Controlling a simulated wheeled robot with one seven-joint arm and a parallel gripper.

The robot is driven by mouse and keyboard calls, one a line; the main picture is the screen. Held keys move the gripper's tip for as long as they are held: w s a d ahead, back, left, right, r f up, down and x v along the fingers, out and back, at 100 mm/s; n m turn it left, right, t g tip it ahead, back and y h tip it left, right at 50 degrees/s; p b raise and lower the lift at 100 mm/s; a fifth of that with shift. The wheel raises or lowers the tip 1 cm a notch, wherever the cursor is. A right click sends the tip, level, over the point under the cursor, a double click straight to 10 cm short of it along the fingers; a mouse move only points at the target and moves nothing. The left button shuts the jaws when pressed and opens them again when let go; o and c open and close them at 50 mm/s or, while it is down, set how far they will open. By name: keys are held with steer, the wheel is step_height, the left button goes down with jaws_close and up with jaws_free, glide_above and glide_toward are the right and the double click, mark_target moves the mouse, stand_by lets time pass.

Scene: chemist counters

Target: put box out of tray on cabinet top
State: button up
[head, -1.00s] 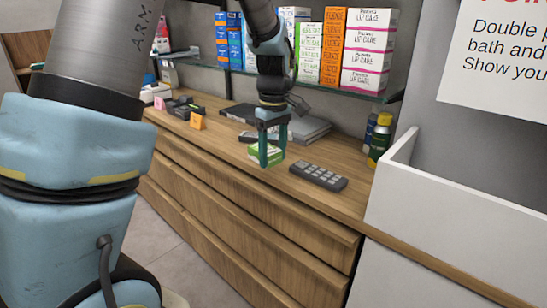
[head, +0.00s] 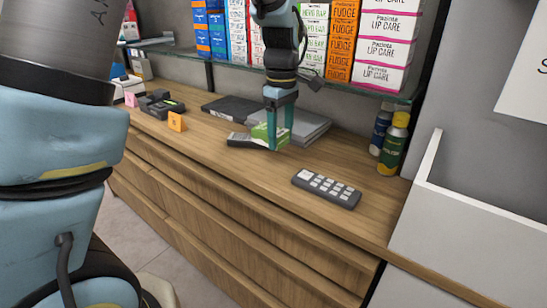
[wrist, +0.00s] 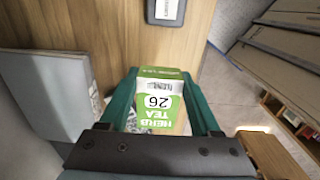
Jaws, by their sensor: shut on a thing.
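A small green and white herb tea box (head: 262,134) is between the teal fingers of my gripper (head: 279,148) over the wooden cabinet top (head: 222,158). In the wrist view, my gripper (wrist: 166,112) is shut on this box (wrist: 160,104), with a finger along each side and its "HERB TEA" label showing. I cannot tell whether the box touches the cabinet top. No tray can be clearly made out.
A dark keypad (head: 326,188) lies at the right front. A flat grey object (head: 308,127) and a dark one (head: 232,108) lie behind the gripper. Bottles (head: 393,146) stand at the right. A glass shelf (head: 345,83) with boxes hangs behind.

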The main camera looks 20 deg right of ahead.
mark_target(281, 132)
steer(key=shift+f+p, duration=0.55)
steer(key=shift+f, duration=3.05)
steer(key=shift+f, duration=0.15)
steer(key=o, duration=1.4)
step_height(281, 132, up, 12)
steer(key=shift+r+b, duration=0.15)
steer(key=shift+b, duration=0.65)
steer(key=a+f+m, duration=0.2)
steer(key=a, duration=0.9)
steer(key=s+a+f+m+t, duration=0.1)
steer(key=a+f+m, duration=0.1)
steer(key=a, duration=0.9)
steer(key=s+a+f+m, duration=0.1)
steer(key=a+f+m, duration=0.2)
steer(key=a, duration=0.8)
steer(key=shift+f+t, duration=0.3)
steer(key=shift+f, duration=0.1)
